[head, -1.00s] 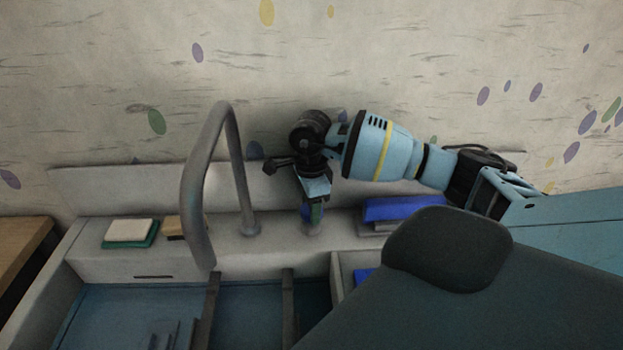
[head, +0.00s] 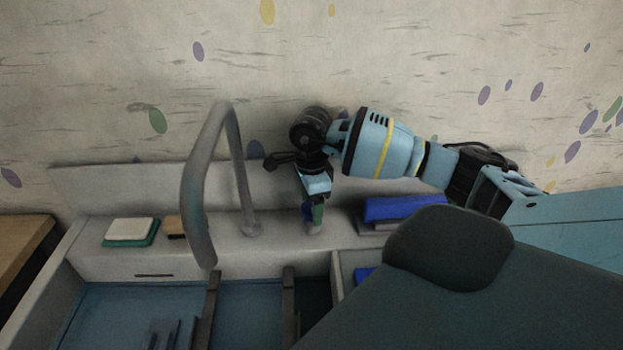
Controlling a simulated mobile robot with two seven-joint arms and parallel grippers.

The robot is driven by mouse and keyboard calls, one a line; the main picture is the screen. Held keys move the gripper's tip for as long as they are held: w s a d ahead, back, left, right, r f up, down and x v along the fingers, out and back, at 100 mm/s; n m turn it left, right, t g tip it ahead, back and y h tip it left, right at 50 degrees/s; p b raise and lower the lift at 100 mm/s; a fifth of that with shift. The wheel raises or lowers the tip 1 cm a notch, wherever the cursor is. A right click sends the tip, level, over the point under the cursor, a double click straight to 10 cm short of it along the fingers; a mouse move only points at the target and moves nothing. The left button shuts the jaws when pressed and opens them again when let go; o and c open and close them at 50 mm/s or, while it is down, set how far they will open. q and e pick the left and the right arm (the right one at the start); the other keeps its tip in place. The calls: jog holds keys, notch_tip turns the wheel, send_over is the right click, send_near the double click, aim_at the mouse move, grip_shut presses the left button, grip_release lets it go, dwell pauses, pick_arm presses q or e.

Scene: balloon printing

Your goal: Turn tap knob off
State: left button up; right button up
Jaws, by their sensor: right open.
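The grey tap spout (head: 191,205) arches up from the back ledge of the sink and curves down over the basin. A small tap knob (head: 314,227) stands on the ledge to the right of the spout's base. My right gripper (head: 313,211) reaches down from above and is at the top of the knob, its fingers partly covering it. The fingers are open around or close beside the knob; I cannot tell whether they touch it. My left gripper is out of view.
A sponge on a green pad (head: 131,231) and a small brown block (head: 174,227) lie on the ledge left of the spout. A blue item (head: 404,208) lies on the ledge to the right. The sink basin (head: 110,300) is below. The wall stands close behind.

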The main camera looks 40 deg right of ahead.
aim_at(311, 207)
notch_tip(311, 207, up, 7)
jog(key=shift+r, duration=0.2)
dwell(0.7)
